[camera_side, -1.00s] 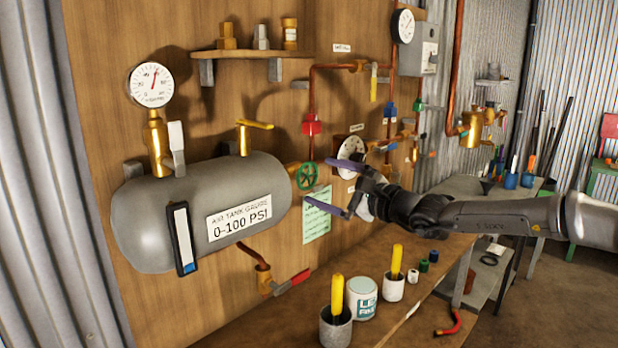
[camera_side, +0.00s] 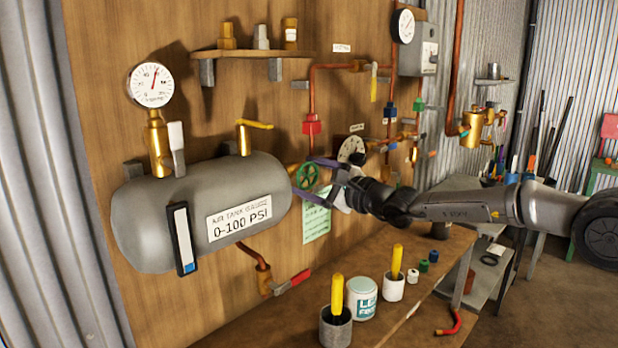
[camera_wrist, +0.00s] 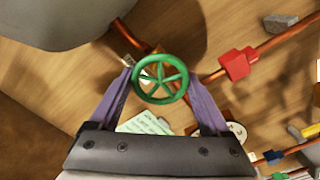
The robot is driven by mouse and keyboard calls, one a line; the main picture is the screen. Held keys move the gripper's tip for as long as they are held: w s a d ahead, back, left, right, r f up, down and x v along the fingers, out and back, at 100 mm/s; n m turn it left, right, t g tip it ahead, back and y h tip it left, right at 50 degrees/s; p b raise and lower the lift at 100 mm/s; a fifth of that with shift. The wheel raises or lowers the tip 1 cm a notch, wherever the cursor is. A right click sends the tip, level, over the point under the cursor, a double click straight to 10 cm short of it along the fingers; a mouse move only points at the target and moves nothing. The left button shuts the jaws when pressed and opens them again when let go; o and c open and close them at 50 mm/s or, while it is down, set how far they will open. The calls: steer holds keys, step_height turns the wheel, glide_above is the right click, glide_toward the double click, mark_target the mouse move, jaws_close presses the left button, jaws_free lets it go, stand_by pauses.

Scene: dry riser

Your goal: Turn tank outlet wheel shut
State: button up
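The tank outlet wheel (camera_side: 307,175) is a green spoked handwheel on the copper pipe at the right end of the grey air tank (camera_side: 160,225). In the wrist view the wheel (camera_wrist: 160,78) lies between the tips of my two purple fingers. My gripper (camera_side: 307,178) is open, with one finger above and one below the wheel in the side view. In the wrist view small gaps show between the fingers and the rim, most clearly on the right. I cannot tell whether the left finger touches it.
A red-handled valve (camera_side: 293,281) hangs below the tank. A red fitting (camera_side: 311,124) sits on the pipe above the wheel, and a green note (camera_side: 317,220) is on the board below it. Cups and a can (camera_side: 361,299) stand on the bench.

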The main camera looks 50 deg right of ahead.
steer(key=c, duration=0.5)
steer(key=m, duration=0.4)
steer(key=shift+a+m, duration=0.1)
steer(key=shift+m, duration=0.3)
steer(key=shift+c, duration=0.2)
steer(key=o, duration=1.2)
steer(key=s, duration=1.4)
steer(key=shift+w, duration=0.1)
